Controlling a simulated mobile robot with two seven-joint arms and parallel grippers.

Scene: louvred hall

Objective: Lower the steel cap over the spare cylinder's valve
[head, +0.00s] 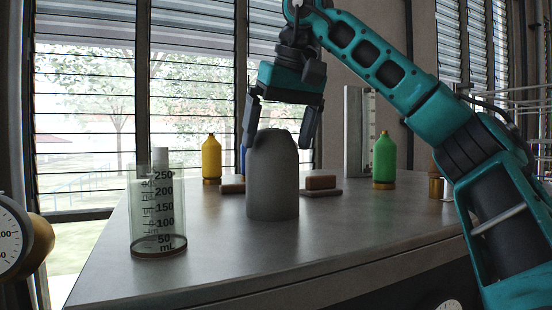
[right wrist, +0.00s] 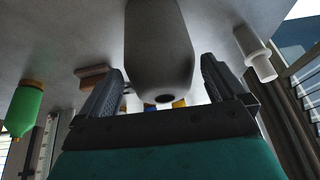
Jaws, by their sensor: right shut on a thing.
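The steel cap (head: 272,180) is a grey, round-shouldered dome, upright at the middle of the steel bench. My right gripper (head: 281,138) points down from above, with one finger on each side of the cap's top, shut on it. In the right wrist view the cap (right wrist: 160,50) lies between the two fingers (right wrist: 163,88), with a small dark hole in its top. I cannot make out the spare cylinder or its valve; whether they are under the cap is hidden. My left gripper is not in view.
A clear measuring cylinder (head: 158,215) stands at the bench's front left. A yellow bottle (head: 211,158), a green bottle (head: 384,160) and a brown block (head: 321,183) stand behind the cap. A round gauge (head: 10,235) is at the left edge. The bench (head: 350,235) is clear at front right.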

